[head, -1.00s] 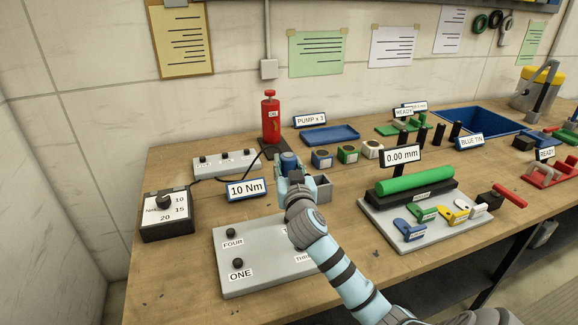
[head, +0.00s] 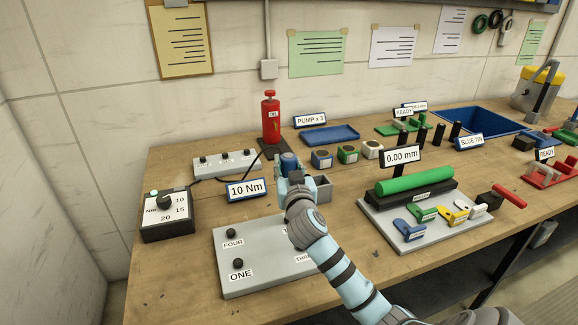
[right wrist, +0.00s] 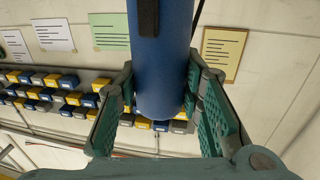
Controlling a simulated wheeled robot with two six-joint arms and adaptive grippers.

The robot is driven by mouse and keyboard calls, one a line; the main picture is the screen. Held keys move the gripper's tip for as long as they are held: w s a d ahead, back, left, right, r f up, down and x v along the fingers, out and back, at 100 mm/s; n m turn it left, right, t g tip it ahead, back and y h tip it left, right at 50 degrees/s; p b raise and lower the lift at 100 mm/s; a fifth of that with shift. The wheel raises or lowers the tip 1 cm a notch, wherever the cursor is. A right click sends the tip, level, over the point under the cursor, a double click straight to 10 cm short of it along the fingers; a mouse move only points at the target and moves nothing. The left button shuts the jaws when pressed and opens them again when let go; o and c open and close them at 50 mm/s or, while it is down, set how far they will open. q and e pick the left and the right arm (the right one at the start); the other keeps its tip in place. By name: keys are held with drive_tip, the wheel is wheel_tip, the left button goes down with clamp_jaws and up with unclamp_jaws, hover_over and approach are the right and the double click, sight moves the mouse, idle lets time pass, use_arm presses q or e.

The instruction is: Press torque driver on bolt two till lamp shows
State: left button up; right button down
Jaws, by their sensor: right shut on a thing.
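My right gripper (head: 294,184) is shut on the blue torque driver (head: 288,161), which stands upright in it. In the right wrist view the blue body of the driver (right wrist: 163,75) sits between the two fingers (right wrist: 160,112). The driver's tip is hidden. The grey bolt plate (head: 262,280) carries labels ONE and FOUR, each beside a dark bolt; THREE is partly covered. Bolt two is hidden behind my right gripper and arm. The dark torque box (head: 167,215) has a dial marked Nm, and a green lamp (head: 154,194) shows on its top. My left gripper is not in view.
A 10 Nm sign (head: 247,190) stands left of the driver. A fixture with a green roller (head: 415,181) stands to the right. The front-left wood is clear.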

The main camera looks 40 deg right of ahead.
wheel_tip(320, 180, up, 6)
drive_tip(key=p, duration=0.5)
drive_tip(key=shift+r+p, duration=0.15)
drive_tip(key=shift+p, duration=0.2)
